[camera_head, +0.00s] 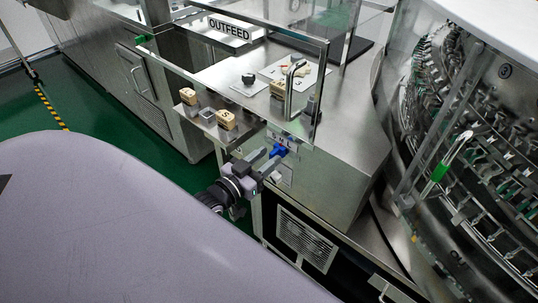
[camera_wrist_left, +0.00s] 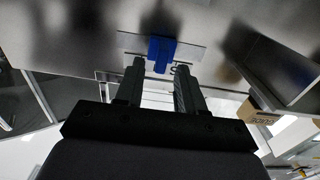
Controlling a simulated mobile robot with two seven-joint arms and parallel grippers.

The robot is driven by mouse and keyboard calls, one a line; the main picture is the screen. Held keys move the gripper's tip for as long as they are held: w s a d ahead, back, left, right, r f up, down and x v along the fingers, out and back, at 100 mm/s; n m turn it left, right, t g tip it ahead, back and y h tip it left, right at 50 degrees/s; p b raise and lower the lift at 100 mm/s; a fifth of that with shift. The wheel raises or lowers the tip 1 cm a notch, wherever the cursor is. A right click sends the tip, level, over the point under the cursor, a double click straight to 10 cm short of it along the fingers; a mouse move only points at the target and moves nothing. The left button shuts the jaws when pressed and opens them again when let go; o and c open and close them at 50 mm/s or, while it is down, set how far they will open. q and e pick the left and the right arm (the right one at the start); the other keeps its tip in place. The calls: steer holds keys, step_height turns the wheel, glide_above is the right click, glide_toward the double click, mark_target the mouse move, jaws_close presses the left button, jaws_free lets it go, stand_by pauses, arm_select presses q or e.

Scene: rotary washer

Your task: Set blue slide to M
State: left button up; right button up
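The blue slide (camera_head: 279,151) is a small blue knob on a pale label plate on the front of the steel cabinet. In the left wrist view the blue slide (camera_wrist_left: 161,50) stands on the plate (camera_wrist_left: 192,52), and part of a letter, seemingly an S, shows near it. My left gripper (camera_head: 268,160) is right in front of the slide. In the left wrist view its fingers (camera_wrist_left: 160,72) are apart, with the knob between or just beyond the tips and a gap on each side. The other plate letters are too small to read surely. My right gripper is not in view.
Above the slide, a clear guard panel (camera_head: 240,58) with an upright metal handle (camera_head: 291,88) stands over the steel top. A rotary machine (camera_head: 470,150) fills the right side.

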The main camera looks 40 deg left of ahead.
arm_select(q)
steer(key=s, duration=0.5)
steer(key=shift+s+a+r, duration=0.1)
steer(key=shift+s+a, duration=0.1)
steer(key=shift+a, duration=0.05)
stand_by(0.3)
steer(key=s+d+f+m+g+h+p, duration=0.1)
steer(key=s+d+f+g, duration=0.6)
steer(key=s+d+f, duration=0.3)
steer(key=s+d, duration=0.1)
steer(key=d, duration=0.1)
steer(key=shift+s+d+f+m+g, duration=0.25)
steer(key=shift+s+d+m+g, duration=0.05)
steer(key=shift+s, duration=0.05)
steer(key=shift+a, duration=0.1)
stand_by(2.4)
